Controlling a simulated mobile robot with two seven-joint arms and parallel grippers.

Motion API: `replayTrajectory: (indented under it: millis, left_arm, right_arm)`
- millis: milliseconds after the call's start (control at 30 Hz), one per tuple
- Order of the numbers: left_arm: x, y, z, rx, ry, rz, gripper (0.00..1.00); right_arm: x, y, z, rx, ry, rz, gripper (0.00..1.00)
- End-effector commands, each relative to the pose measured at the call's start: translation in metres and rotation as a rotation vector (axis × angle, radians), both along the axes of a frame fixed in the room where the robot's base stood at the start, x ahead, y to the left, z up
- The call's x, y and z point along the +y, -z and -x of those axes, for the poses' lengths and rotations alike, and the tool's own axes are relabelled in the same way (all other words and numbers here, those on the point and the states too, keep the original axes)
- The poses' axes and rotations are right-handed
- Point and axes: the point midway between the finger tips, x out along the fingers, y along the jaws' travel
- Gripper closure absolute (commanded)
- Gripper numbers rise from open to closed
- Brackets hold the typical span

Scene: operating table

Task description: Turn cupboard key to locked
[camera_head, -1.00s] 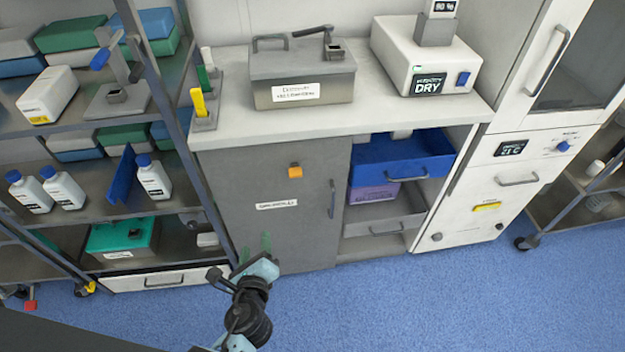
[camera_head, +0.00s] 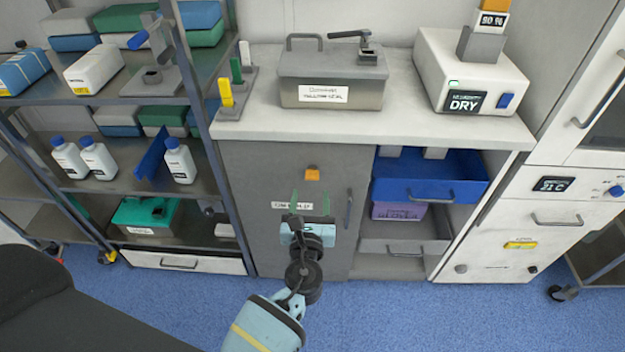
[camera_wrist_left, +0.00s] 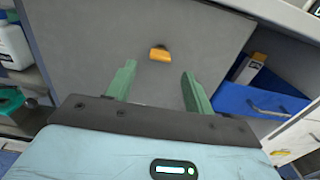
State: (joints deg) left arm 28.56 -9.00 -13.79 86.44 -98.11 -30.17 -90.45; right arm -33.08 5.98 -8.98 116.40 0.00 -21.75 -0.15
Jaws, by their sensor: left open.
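The orange key (camera_head: 312,174) sits on the upper part of the grey cupboard door (camera_head: 265,225). In the left wrist view the key (camera_wrist_left: 159,54) shows as a short, wide orange block on the plain door (camera_wrist_left: 110,35). My left gripper (camera_head: 310,199) is in front of the door, just below the key in the head view. Its green fingers are apart with nothing between them. In the left wrist view the key lies beyond the open fingertips (camera_wrist_left: 157,70), roughly midway between them. The gripper partly covers the door's label. My right gripper is not in view.
A vertical handle (camera_head: 348,209) is on the door's right side. An open blue drawer (camera_head: 430,182) juts out to the right. A shelf rack (camera_head: 215,120) with bottles stands at the left. The blue floor (camera_head: 400,318) in front is clear.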

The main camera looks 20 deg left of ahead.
Motion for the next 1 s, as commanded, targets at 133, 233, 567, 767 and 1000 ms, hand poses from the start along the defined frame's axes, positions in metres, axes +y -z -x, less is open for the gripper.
replayTrajectory:
  millis: [133,233,567,767,1000]
  left_arm:
    - [0.007,0.0,-0.023,-0.001,-0.001,0.001,0.47]
    - [0.011,0.0,-0.037,-0.002,-0.001,0.002,0.47]
    - [0.018,0.001,-0.06,0.0,-0.001,0.002,0.47]
    - [0.018,0.0,-0.061,0.0,-0.001,0.002,0.47]
    - [0.018,0.0,-0.061,0.0,-0.001,0.002,0.71]
  right_arm:
    - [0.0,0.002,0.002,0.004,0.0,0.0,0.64]
    - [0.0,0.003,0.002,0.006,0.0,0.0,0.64]
    - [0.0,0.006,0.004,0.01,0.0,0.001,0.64]
    - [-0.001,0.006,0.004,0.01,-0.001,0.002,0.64]
    - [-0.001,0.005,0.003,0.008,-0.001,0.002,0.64]
